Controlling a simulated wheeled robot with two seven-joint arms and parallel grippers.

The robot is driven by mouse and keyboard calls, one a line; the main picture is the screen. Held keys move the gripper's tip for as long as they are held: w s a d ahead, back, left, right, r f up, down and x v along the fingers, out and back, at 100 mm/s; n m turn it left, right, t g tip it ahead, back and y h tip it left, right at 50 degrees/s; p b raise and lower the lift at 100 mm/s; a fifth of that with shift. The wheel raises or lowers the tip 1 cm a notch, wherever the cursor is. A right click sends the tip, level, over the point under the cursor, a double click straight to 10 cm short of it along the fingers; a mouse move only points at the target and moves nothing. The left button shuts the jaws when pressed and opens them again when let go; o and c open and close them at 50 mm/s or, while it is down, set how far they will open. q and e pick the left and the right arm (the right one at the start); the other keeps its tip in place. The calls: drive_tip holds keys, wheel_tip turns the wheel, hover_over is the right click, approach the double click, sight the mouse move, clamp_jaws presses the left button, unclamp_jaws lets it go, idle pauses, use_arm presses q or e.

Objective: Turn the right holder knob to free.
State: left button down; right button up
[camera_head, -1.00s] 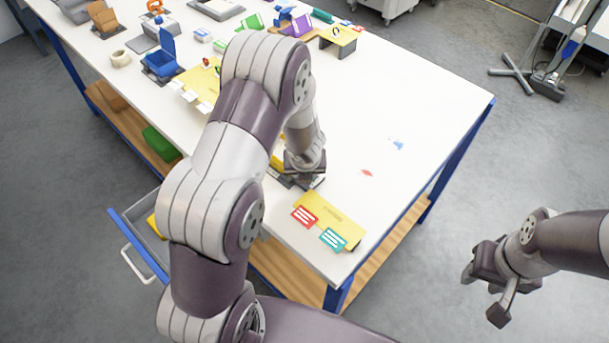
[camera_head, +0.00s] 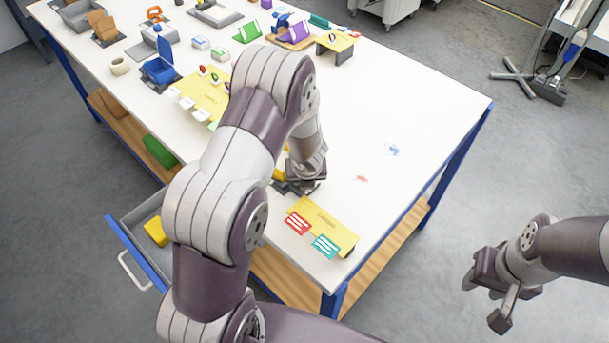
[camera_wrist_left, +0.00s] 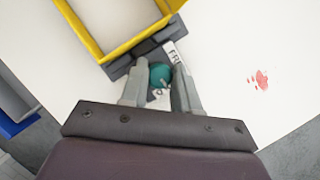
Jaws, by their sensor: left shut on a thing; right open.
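The holder shows in the left wrist view as a yellow square frame (camera_wrist_left: 118,52) on a dark grey base (camera_wrist_left: 118,68). A round teal knob (camera_wrist_left: 160,75) sits on the base's near side, beside a white label (camera_wrist_left: 174,52) reading "FR", the rest hidden. My left gripper (camera_wrist_left: 161,88) is shut on the knob, a finger on each side. In the head view my left arm hides most of the holder and the knob. My right gripper (camera_head: 485,298) is open and empty, off the table at the right.
A yellow board (camera_head: 330,222) with a red card (camera_head: 297,223) and a teal card (camera_head: 325,247) lies at the table's near corner. An open drawer (camera_head: 137,252) holds a yellow block (camera_head: 156,231). The table's right part is clear except for red and blue marks.

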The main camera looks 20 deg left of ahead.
use_arm(q)
drive_tip(key=n+p, duration=0.2)
drive_tip(key=n+g+y+p, duration=0.1)
drive_tip(key=shift+d+r+n, duration=0.1)
drive_tip(key=shift+r+n, duration=0.15)
drive_tip(key=shift+n, duration=0.15)
drive_tip(key=n+p, duration=0.2)
drive_tip(key=shift+w+f+n+g+y, duration=0.1)
drive_tip(key=shift+n+g+y, duration=0.2)
drive_tip(key=shift+n+g, duration=0.1)
drive_tip(key=shift+n+g+p, duration=0.3)
drive_tip(key=shift+n+p, duration=0.1)
drive_tip(key=shift+n, duration=0.5)
drive_tip(key=shift+f+n+g+y, duration=0.15)
drive_tip(key=shift+n+g+y, duration=0.2)
drive_tip(key=shift+n, duration=0.65)
drive_tip(key=shift+w+d+n+g, duration=0.15)
drive_tip(key=shift+n+g, duration=0.2)
drive_tip(key=shift+n, duration=0.45)
drive_tip(key=n+b, duration=0.1)
drive_tip(key=n, duration=0.1)
drive_tip(key=shift+f+n+g, duration=0.1)
drive_tip(key=shift+n+g, duration=0.2)
drive_tip(key=shift+g, duration=0.1)
drive_tip(key=shift+w+n+g+b, duration=0.1)
drive_tip(key=shift+n+g+b, duration=0.4)
drive_tip(key=shift+n+b, duration=0.6)
drive_tip(key=shift+r+n, duration=0.2)
drive_tip(key=shift+n, duration=0.2)
